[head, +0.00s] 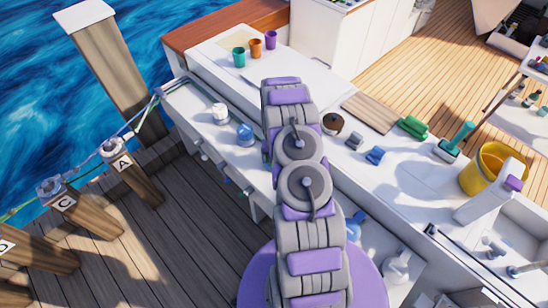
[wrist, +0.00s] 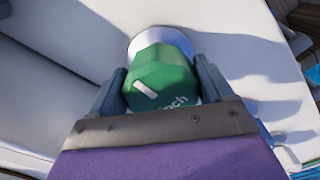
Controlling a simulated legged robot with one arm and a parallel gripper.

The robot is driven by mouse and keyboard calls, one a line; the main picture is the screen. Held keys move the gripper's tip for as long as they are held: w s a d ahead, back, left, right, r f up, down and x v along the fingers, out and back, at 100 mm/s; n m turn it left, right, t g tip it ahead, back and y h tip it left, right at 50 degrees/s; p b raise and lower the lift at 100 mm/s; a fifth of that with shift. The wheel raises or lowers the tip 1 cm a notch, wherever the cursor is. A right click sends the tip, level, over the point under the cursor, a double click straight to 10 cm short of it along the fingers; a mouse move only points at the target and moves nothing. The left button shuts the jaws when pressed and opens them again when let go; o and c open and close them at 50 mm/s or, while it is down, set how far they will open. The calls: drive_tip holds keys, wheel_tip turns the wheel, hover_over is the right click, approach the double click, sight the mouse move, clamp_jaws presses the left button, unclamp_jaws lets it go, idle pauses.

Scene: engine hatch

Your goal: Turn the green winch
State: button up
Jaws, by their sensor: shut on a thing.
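In the wrist view a green winch knob (wrist: 163,72) with a white mark and partly hidden white lettering sits on a pale round base (wrist: 160,36) on the white surface. My gripper (wrist: 163,90) has one dark finger on each side of the knob and is shut on it. The near part of the knob is hidden behind my gripper's front plate. In the head view my arm covers the middle of the picture, and I cannot make out the gripper or the winch it holds.
On the white deck ledge stand a white winch (head: 220,113), a blue winch (head: 245,134) and a brown-topped round thing (head: 333,124). Three cups, teal (head: 239,57), orange (head: 256,47) and purple (head: 271,39), stand at the back. A yellow bucket (head: 480,175) is at right.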

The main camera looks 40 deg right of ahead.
drive_tip(key=shift+d+r, duration=0.1)
drive_tip(key=o, duration=1)
drive_tip(key=shift+c, duration=0.2)
wheel_tip(320, 180, up, 17)
drive_tip(key=p, duration=0.2)
